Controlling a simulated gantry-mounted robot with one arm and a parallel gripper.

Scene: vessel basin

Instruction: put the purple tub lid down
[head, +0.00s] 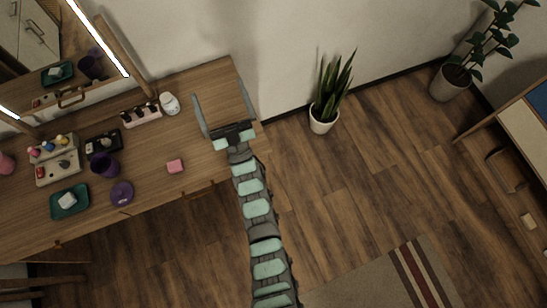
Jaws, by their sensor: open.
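The purple tub lid (122,193) lies flat on the wooden dressing table (215,85), near its front edge. It looks like a round purple disc with a small mark on top. A dark purple tub (105,165) stands just behind it, to the left. My gripper (222,98) is over the right end of the table, well to the right of the lid. Its two long fingers are spread wide, with nothing between them.
A pink block (175,166) lies between the lid and my arm. A teal tray (70,201) with a white item is left of the lid. A white jar (169,104) and a bottle rack (141,115) stand at the back. A potted plant (325,118) stands on the floor.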

